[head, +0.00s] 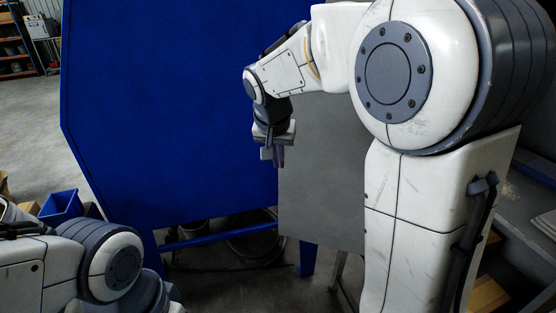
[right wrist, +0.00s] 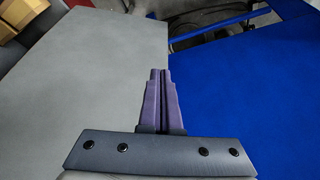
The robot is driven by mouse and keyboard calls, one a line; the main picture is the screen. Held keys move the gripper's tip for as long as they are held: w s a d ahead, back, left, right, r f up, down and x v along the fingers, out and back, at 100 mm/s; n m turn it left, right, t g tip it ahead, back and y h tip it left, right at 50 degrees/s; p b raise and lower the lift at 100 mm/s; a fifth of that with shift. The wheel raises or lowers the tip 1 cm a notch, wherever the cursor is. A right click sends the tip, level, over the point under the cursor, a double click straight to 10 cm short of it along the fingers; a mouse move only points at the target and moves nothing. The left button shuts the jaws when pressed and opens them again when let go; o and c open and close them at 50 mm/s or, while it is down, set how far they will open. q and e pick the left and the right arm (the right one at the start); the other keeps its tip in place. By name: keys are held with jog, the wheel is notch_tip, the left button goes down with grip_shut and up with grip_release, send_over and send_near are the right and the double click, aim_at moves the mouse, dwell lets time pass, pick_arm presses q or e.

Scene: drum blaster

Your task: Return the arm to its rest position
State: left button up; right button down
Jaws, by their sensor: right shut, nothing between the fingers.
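My right arm fills the right half of the head view, bent at the elbow, with its forearm reaching left. My right gripper (head: 278,157) hangs down in front of the large blue panel, close to the edge of the grey panel. In the right wrist view the two purple fingers of this gripper (right wrist: 158,75) lie together, with nothing between them. My left arm shows only in part at the lower left of the head view, and its gripper is out of the picture.
A large blue panel (head: 165,90) stands ahead, and a grey panel (head: 318,190) adjoins it on the right. A blue bin (head: 61,206) sits at the left. A grey bench with boxes (head: 488,296) is at the right. Open floor (head: 40,120) shows at far left.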

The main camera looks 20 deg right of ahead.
jog(key=s+a+f+n+g+y, duration=0.1)
jog(key=s+a+f+n, duration=0.1)
jog(key=s+a+n, duration=0.35)
jog(key=s+a+f+n+y, duration=0.1)
jog(key=s+a+f+n, duration=0.1)
jog(key=s+a, duration=0.55)
jog(key=s+a+f+n+g, duration=0.1)
jog(key=s+a+f+n, duration=0.1)
jog(key=s, duration=0.5)
jog(key=s+a+f+n+g+y, duration=0.1)
jog(key=s+a+f+n, duration=0.1)
jog(key=s+n, duration=0.2)
jog(key=s, duration=0.3)
jog(key=shift+s+a+f+n+g, duration=0.15)
jog(key=shift+a+f+n+g, duration=0.1)
jog(key=shift+n+g, duration=0.1)
